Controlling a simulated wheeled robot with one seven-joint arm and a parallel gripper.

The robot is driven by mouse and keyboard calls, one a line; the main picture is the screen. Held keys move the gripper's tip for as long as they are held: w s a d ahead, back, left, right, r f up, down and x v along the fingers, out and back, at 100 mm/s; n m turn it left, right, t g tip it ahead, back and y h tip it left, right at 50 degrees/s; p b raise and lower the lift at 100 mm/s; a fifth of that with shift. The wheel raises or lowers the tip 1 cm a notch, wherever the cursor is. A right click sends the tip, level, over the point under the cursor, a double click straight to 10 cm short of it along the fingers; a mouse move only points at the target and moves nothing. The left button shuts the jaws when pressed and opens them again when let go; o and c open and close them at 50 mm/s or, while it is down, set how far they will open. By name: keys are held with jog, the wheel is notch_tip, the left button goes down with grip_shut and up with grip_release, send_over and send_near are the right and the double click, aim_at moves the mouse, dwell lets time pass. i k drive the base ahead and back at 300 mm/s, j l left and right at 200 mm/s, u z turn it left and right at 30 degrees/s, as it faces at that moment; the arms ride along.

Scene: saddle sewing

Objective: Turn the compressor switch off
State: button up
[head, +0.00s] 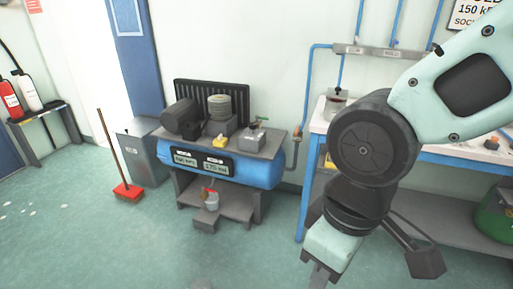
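The compressor stands against the back wall in the head view, with a blue horizontal tank (262,172) under a grey top plate.
A grey bin (138,145) and a red broom (128,191) stand left of the compressor. A blue-legged workbench (303,190) is at right, partly behind my arm. Fire extinguishers (28,92) stand far left. The green floor before the compressor is mostly clear.

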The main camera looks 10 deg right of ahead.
aim_at(252, 126)
jog(key=i, duration=0.3)
jog(key=i+l+u, duration=0.25)
jog(key=i, duration=0.3)
jog(key=i+l+u, duration=0.25)
jog(key=i, duration=0.25)
jog(key=i+l+u, duration=0.25)
jog(key=i+l, duration=0.2)
jog(key=i, duration=0.05)
